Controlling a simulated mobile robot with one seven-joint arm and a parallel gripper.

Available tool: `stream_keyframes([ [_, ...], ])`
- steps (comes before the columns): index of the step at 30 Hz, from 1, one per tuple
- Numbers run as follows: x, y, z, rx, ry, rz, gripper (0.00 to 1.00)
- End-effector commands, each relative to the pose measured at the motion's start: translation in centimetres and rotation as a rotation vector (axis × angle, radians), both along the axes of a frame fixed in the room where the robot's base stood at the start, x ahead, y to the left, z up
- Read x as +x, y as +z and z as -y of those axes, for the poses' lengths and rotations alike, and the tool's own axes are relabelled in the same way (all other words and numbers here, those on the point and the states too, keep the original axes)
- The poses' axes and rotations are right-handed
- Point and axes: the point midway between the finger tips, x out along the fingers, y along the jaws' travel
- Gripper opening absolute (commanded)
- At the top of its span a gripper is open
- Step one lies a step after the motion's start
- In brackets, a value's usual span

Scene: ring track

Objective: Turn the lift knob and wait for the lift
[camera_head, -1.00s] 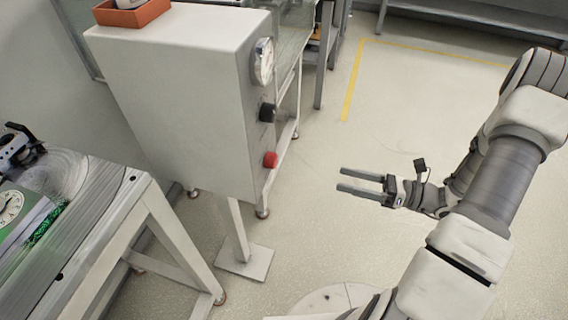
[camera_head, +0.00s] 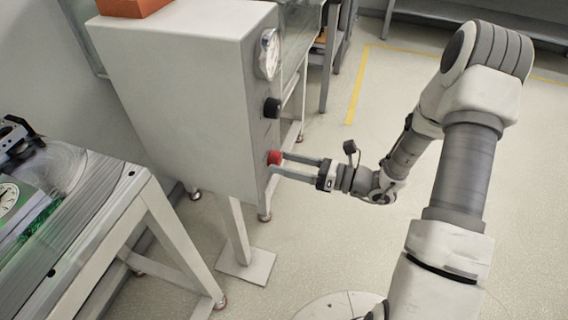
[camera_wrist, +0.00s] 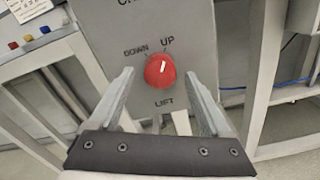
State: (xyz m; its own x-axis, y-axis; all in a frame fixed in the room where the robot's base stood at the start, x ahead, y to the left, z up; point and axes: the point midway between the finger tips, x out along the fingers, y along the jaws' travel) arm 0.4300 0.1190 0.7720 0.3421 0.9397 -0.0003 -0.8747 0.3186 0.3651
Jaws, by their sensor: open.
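The lift knob (camera_wrist: 160,70) is red with a white pointer mark. It sits on the grey control box (camera_wrist: 215,50), above the word LIFT and below the labels DOWN and UP. Its white mark points up, close to UP. In the head view the red knob (camera_head: 275,158) is on the box's narrow face, below a black knob (camera_head: 271,108) and a round dial (camera_head: 268,54). My gripper (camera_head: 296,166) is open, its fingers pointing at the red knob. In the wrist view my gripper's fingers (camera_wrist: 160,92) are on either side of the knob, apart from it.
A grey workbench (camera_head: 130,215) with a dial and a green item stands at the left. An orange tray (camera_head: 133,8) sits on top of the box. The floor (camera_head: 330,235) around my arm is clear, with a yellow line (camera_head: 357,85) further back.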

Motion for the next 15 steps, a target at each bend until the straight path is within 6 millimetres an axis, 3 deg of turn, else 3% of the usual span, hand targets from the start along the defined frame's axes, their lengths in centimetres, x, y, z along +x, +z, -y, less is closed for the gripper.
stream_keyframes([
  [11,0.19,0.05,-0.6,0.0,0.001,0.0,0.81],
  [15,0.19,0.04,-0.59,0.0,0.001,0.0,0.56],
])
